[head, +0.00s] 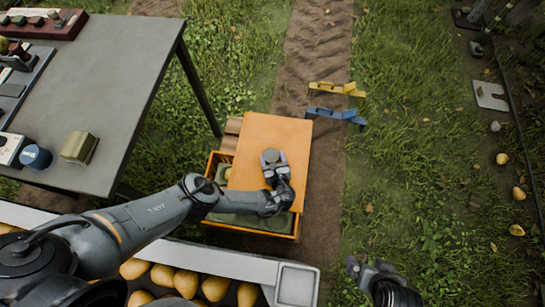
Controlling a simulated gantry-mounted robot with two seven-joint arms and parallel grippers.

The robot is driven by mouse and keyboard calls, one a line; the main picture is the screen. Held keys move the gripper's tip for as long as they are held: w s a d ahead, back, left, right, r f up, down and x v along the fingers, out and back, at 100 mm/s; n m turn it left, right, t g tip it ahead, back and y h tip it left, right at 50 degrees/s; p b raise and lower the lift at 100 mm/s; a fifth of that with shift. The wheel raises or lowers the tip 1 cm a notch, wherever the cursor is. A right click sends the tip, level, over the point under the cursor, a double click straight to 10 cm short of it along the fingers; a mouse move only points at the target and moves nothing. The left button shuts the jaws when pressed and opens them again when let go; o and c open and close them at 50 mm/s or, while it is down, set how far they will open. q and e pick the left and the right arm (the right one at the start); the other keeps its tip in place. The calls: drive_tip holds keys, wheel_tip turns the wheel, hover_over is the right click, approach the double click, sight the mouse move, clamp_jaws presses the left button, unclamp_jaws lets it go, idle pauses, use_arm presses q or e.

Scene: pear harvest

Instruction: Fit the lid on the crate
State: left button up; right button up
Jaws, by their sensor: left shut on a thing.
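The lid (249,138) is a flat orange-tan panel. It lies over or hovers above the orange crate (268,234); I cannot tell whether they touch. The lid is offset toward the far right, so the crate's left and near parts show uncovered, with greenish contents inside. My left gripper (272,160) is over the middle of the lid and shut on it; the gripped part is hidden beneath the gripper. My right gripper (360,267) is at the lower right, away from the crate, over grass; its fingers are too unclear to judge.
A pale trough with yellow pears (215,288) crosses the near side. Yellow (337,89) and blue (337,115) tools lie beyond the lid.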

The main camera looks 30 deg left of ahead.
idle(0.3)
use_arm(q)
drive_tip(key=o, duration=1.3)
drive_tip(key=shift+s+d+r+p, duration=0.3)
drive_tip(key=shift+r+p, duration=0.05)
drive_tip(key=shift+p, duration=0.2)
drive_tip(key=p+v, duration=0.5)
drive_tip(key=v, duration=0.4)
drive_tip(key=shift+s+d, duration=0.15)
drive_tip(key=shift+d, duration=0.05)
drive_tip(key=shift+p+v, duration=0.45)
drive_tip(key=shift+v, duration=0.3)
drive_tip(key=shift+s, duration=0.1)
